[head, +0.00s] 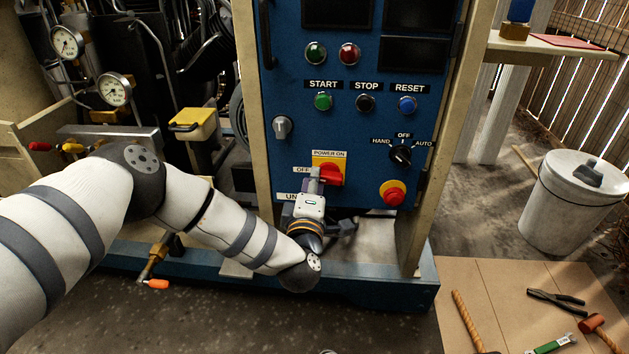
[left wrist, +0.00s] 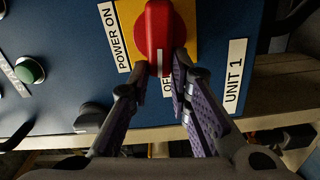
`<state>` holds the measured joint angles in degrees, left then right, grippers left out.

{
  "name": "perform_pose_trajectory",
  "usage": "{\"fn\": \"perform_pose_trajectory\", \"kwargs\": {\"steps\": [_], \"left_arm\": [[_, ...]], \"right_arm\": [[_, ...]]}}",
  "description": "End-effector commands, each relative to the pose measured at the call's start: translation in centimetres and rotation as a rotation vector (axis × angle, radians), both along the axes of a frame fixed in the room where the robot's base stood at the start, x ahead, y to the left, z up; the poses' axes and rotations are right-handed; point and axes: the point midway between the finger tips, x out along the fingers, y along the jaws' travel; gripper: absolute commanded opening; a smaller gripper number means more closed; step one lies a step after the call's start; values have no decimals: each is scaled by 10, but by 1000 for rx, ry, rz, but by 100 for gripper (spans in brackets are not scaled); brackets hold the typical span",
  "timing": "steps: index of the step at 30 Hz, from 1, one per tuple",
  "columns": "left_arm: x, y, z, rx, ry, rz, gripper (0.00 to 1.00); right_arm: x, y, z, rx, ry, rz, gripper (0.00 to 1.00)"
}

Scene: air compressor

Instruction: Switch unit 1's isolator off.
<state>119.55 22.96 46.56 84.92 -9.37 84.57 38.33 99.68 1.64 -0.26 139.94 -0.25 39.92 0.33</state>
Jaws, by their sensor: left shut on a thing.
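The unit 1 isolator is a red rotary handle (head: 331,175) on a yellow plate (head: 329,157) marked POWER ON above and OFF at the left, low on the blue panel. My left gripper (head: 317,179) is shut on the handle, reaching it from the left and below. In the left wrist view the red handle (left wrist: 158,28) lies between the fingertips (left wrist: 161,68). Its white-marked end points towards the OFF label (left wrist: 167,87), which the fingers partly cover. The UNIT 1 label (left wrist: 234,75) is beside the plate.
A black HAND/OFF/AUTO selector (head: 400,155) and a red emergency stop button (head: 392,194) sit right of the isolator. A grey key switch (head: 282,127) is at its upper left. Pliers (head: 557,303) and other tools lie on a board at lower right.

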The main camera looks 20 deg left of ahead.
Motion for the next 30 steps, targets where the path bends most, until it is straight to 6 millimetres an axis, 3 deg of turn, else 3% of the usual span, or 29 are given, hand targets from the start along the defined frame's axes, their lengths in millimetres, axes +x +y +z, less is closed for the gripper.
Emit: {"fn": "perform_pose_trajectory", "kwargs": {"steps": [11, 27, 28, 30], "left_arm": [[-1, -2, -5, -136, -35, -7, 0], [0, -3, -5, -157, -41, -7, 0], [0, -3, -5, -157, -41, -7, 23], [0, -2, -5, -155, -42, -6, 38]], "right_arm": [[-1, 0, -3, 0, 4, 0, 0], [-1, 0, -3, 0, 4, 0, 0], [-1, 0, -3, 0, 4, 0, 0], [-1, 0, -3, 0, 4, 0, 0]]}}
